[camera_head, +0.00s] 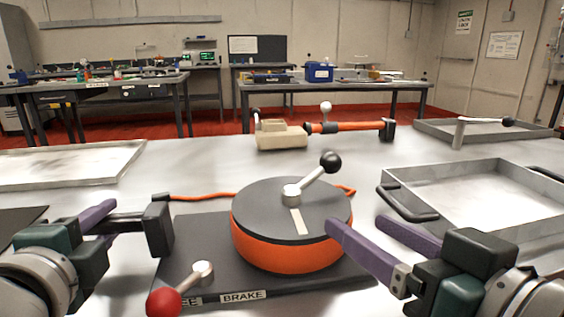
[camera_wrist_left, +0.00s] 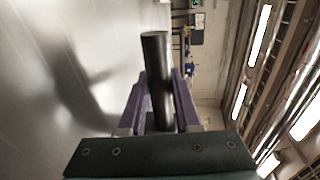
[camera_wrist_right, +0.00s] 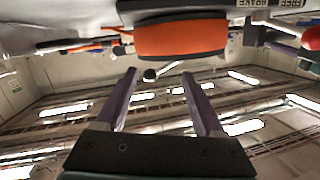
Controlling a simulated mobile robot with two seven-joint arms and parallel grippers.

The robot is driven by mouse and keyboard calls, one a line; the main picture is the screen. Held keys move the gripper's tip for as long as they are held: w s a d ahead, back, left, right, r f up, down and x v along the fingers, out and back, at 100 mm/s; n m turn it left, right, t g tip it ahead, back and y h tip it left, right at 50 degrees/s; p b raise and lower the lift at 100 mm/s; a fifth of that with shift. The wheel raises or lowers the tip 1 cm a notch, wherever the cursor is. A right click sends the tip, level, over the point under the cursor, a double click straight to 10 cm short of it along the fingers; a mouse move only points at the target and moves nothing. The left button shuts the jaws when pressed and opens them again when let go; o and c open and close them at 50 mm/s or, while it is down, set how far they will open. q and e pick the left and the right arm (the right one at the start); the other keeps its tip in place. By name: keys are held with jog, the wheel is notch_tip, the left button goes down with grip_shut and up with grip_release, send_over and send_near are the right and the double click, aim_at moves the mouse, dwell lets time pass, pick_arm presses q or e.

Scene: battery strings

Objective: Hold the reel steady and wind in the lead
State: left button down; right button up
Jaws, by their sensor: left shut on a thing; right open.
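The reel (camera_head: 290,245) has an orange side and a grey top with a pale stripe. It sits on a dark base plate (camera_head: 190,250). Its crank has a black knob (camera_head: 331,162) pointing back right. The orange lead (camera_head: 200,197) runs out left behind the reel; a short orange piece shows at its right. My left gripper (camera_head: 112,222) is shut on a black bar (camera_wrist_left: 156,75), which runs toward a black block (camera_head: 159,228) beside the plate; whether they join is unclear. My right gripper (camera_head: 355,222) is open and empty at the reel's right side; the reel also shows in the right wrist view (camera_wrist_right: 180,40).
A lever with a red knob (camera_head: 164,302) stands by the BRAKE label (camera_head: 243,296). Behind are a beige block (camera_head: 281,136) and an orange bar with a black end (camera_head: 388,129). A metal tray (camera_head: 470,232) lies right, another (camera_head: 70,180) left.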

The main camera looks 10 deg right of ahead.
aim_at(336, 172)
jog(key=w, duration=0.4)
jog(key=w+r+t, duration=0.1)
jog(key=w, duration=0.3)
jog(key=w+r+t, duration=0.1)
jog(key=w, duration=0.3)
jog(key=shift+w+a, duration=0.1)
jog(key=shift+w, duration=0.2)
jog(key=shift+c, duration=0.2)
jog(key=c, duration=1.1)
grip_shut()
jog(key=shift+f, duration=0.2)
